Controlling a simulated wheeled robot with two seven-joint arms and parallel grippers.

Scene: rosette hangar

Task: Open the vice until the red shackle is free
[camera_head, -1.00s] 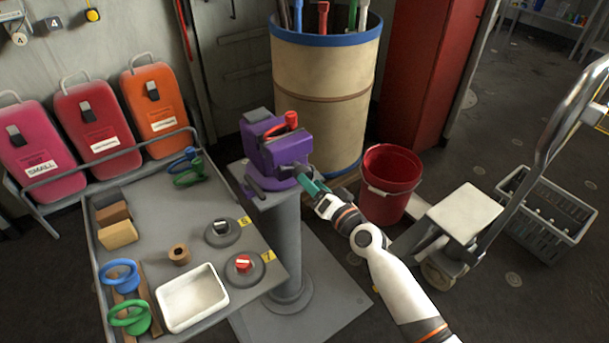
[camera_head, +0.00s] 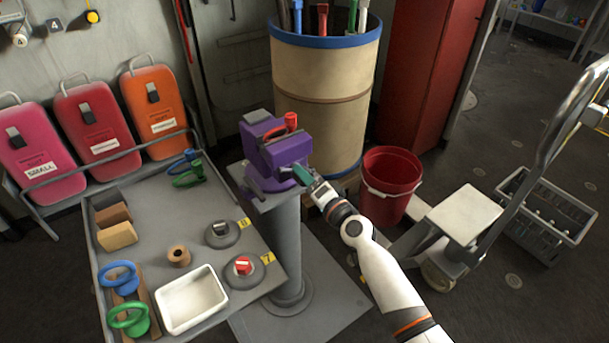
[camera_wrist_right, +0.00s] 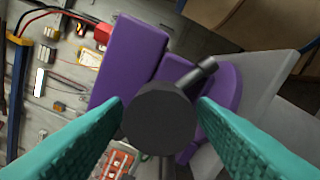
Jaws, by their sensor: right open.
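The purple vice (camera_head: 282,150) stands on a grey pedestal (camera_head: 288,235) at the middle of the head view. The red shackle (camera_head: 291,120) shows at the top of the vice, at its jaws. In the right wrist view the vice's dark round screw end (camera_wrist_right: 159,118) with its handle bar (camera_wrist_right: 197,73) faces the camera. My right gripper (camera_head: 303,174) is at the vice's near right side. Its teal fingers (camera_wrist_right: 160,120) are open, one on each side of the screw end; I cannot tell whether they touch it. My left gripper is not in view.
A grey table (camera_head: 215,200) with blocks, shackles and a white tray (camera_head: 192,298) is left of the pedestal. A barrel (camera_head: 325,100) stands behind the vice. A red bucket (camera_head: 390,185) and a hand truck (camera_head: 465,215) are to the right.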

